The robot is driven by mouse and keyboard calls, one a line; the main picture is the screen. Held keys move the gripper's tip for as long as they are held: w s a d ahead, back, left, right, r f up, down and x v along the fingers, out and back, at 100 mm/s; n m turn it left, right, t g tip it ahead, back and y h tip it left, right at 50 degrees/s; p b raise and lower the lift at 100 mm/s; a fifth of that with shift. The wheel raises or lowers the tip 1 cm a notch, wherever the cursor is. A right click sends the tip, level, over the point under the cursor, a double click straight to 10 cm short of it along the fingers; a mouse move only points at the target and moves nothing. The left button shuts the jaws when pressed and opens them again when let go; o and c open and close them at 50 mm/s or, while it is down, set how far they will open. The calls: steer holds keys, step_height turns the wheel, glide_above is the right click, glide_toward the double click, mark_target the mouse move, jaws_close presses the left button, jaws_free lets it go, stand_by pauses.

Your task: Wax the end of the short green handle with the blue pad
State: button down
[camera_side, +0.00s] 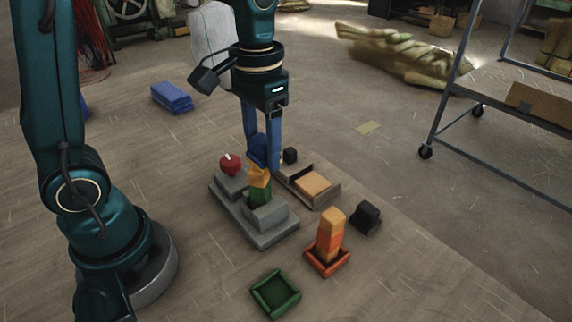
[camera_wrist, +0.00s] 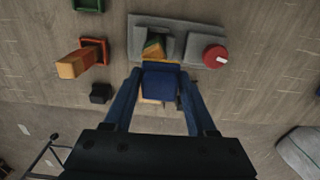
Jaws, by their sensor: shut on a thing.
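The short green handle (camera_side: 260,191) stands upright in the grey clamp fixture (camera_side: 250,229), its end tan-orange (camera_side: 260,173). In the wrist view, the handle (camera_wrist: 153,48) shows between the grey jaws, just past the pad. My gripper (camera_side: 263,150) is shut on the blue pad (camera_side: 257,147), which also shows between the fingers in the wrist view (camera_wrist: 160,82). In the side view the pad is at the top of the handle, close beside or over its end. I cannot tell whether they touch.
A red knob (camera_side: 230,163) sits on the fixture. A tray with a tan block (camera_side: 312,183) is behind it. An orange tray (camera_side: 327,264) holds a taller orange handle (camera_side: 331,235). A green tray (camera_side: 275,294) is empty. Black blocks (camera_side: 367,217) stand nearby.

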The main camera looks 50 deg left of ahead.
steer(key=shift+w+a, duration=0.3)
steer(key=shift+w, duration=0.1)
steer(key=shift+s+d, duration=0.5)
steer(key=shift+s, duration=0.3)
steer(key=shift+s+d, duration=0.55)
steer(key=shift+s, duration=0.3)
steer(key=shift+s+d, duration=0.5)
steer(key=shift+s, duration=0.3)
step_height(320, 180, up, 8)
steer(key=shift+r, duration=0.15)
steer(key=shift+w+a+f, duration=0.45)
steer(key=shift+w+f, duration=0.05)
steer(key=shift+f, duration=0.9)
steer(key=shift+w+a+f, duration=0.45)
steer(key=shift+a+f, duration=0.05)
steer(key=shift+f, duration=0.85)
steer(key=shift+w+a+f, duration=0.45)
steer(key=shift+w+f, duration=0.05)
steer(key=shift+f, duration=0.9)
steer(key=s+d+r, duration=0.2)
steer(key=s+r, duration=0.1)
steer(key=r, duration=0.5)
steer(key=shift+s, duration=0.15)
